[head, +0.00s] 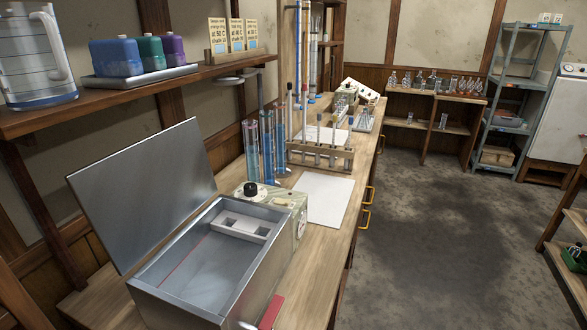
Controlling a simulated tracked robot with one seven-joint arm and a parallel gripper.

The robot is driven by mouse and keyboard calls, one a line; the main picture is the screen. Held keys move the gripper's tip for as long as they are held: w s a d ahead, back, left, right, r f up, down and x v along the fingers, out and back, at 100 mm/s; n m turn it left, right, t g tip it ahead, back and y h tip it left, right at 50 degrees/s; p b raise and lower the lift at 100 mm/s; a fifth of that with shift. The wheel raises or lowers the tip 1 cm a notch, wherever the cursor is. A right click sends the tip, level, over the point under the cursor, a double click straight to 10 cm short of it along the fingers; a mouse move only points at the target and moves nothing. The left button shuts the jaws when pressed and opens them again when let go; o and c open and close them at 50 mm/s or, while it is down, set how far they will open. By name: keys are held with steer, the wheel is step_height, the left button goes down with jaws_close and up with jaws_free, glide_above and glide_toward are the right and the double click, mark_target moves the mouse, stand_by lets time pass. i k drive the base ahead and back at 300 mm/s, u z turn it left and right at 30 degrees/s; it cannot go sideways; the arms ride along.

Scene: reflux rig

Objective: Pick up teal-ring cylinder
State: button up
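Tall clear cylinders with blue contents stand upright close together on the wooden bench, left of the test-tube rack. One cylinder (252,150) is at the left, one (267,145) in the middle and one (280,140) at the right. They partly overlap in the view. I cannot tell which of them bears a teal ring; the rings are too small to make out. My gripper is not in view.
An open metal bath (165,275) with a raised lid (140,190) stands in front of the cylinders. A wooden test-tube rack (325,157) and a white sheet (323,199) are to their right. A wall shelf (110,105) holds bottles and a jug (38,60). The floor (450,230) at right is clear.

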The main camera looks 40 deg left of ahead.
mark_target(266, 116)
steer(key=z, duration=0.1)
steer(key=i, duration=4.15)
steer(key=u, duration=2.6)
steer(key=i, duration=0.2)
steer(key=u, duration=1.65)
